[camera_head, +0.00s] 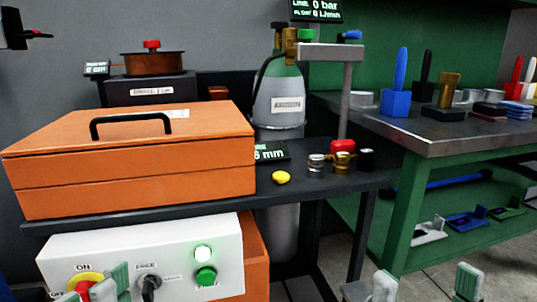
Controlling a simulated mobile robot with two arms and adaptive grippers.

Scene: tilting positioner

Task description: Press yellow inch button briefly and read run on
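A small yellow domed button (281,177) sits on the dark bench top, just right of the orange case. A small black display (271,152) behind it shows green text ending in "6 mm"; its left part is hidden by the case. My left gripper (112,284) is at the bottom left, in front of the white control panel, its pale green fingertips close together and nothing visible between them. My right gripper (426,285) is at the bottom right, its fingers wide apart and empty. Both are below and away from the yellow button.
The orange case (128,155) fills the bench's left. The white control panel (140,257) has a lit white lamp, a green button, a black selector and a red-and-yellow knob. Brass and dark fittings (342,162) stand right of the button. A green workbench (420,140) holds tools.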

